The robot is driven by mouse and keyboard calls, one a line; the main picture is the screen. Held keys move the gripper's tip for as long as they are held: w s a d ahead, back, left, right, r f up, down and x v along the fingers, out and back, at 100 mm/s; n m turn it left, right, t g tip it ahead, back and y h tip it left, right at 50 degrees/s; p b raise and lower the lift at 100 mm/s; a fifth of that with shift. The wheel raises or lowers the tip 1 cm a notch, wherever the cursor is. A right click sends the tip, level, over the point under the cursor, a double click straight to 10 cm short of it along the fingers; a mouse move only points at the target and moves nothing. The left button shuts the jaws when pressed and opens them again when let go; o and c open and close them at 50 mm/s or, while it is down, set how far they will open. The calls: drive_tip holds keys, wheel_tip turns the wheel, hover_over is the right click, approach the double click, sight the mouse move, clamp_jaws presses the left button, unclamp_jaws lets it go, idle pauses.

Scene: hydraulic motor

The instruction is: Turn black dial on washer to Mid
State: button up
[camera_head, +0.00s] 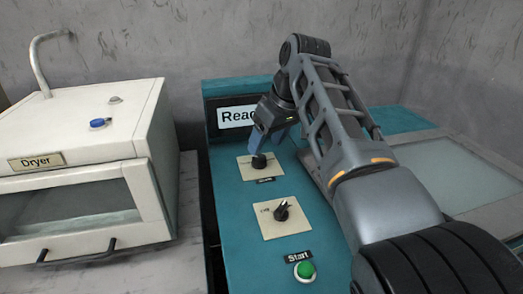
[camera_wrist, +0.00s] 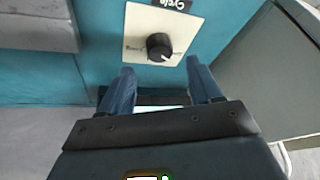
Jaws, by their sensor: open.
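The washer (camera_head: 232,222) is a teal panel. Its upper black dial (camera_head: 259,162) sits on a cream plate with a small label below it; the wrist view shows this dial (camera_wrist: 159,47) and a "Cycle" label, seen upside down. A small light mark shows on the dial's lower right side in the wrist view. The setting words are too small to read. A second black dial (camera_head: 282,210) with a light pointer sits on a lower plate. My gripper (camera_head: 267,141) is at the upper dial, and the wrist view (camera_wrist: 160,67) shows its blue fingers open, apart, with nothing between them.
A green Start button (camera_head: 304,270) is at the panel's front. A sign reading "Rea…" (camera_head: 236,116) stands behind, partly hidden by my gripper. A white dryer (camera_head: 75,165) with a blue knob (camera_head: 98,123) is at left. A glass-topped lid (camera_head: 455,175) lies right of my arm.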

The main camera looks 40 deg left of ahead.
sight(259, 157)
drive_tip(key=shift+x, duration=2.6)
drive_tip(key=shift+c, duration=0.2)
drive_tip(key=c, duration=1)
